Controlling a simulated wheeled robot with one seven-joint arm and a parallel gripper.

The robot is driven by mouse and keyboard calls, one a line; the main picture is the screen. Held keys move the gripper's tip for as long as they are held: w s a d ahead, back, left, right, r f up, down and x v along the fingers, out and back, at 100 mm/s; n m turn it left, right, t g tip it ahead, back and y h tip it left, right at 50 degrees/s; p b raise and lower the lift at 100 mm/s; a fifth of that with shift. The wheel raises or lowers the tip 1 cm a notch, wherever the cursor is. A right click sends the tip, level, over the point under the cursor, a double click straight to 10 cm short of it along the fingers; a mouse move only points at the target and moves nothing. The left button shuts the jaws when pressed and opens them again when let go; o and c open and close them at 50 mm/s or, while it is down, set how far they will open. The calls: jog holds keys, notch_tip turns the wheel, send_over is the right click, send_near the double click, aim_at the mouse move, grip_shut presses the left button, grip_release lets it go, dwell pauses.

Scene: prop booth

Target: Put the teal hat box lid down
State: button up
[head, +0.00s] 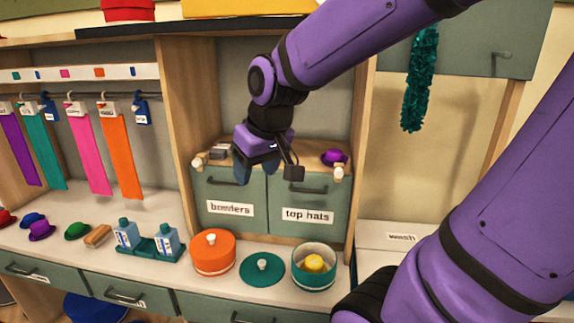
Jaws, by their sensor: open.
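The teal hat box lid (262,271) lies flat on the white counter, its pale knob facing up. The open teal hat box (314,277) stands just to its right, with a yellow hat (315,264) inside. My gripper (258,172) is open and empty, pointing down in front of the grey-green drawers marked "bowlers" and "top hats". It is well above the lid and apart from it.
An orange lidded box (213,252) stands left of the lid. Further left are a teal tray (157,250) with bottles, a brush (97,236) and small hats. A purple hat (333,157) sits on the drawer unit (324,220). Ribbons hang at left.

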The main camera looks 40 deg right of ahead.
jog(key=s+a+r, duration=0.1)
jog(key=s+r, duration=0.3)
jog(key=s, duration=0.6)
jog(key=shift+s+a+r+t, duration=0.2)
jog(key=shift+a+r+t, duration=0.1)
jog(key=shift+t, duration=0.1)
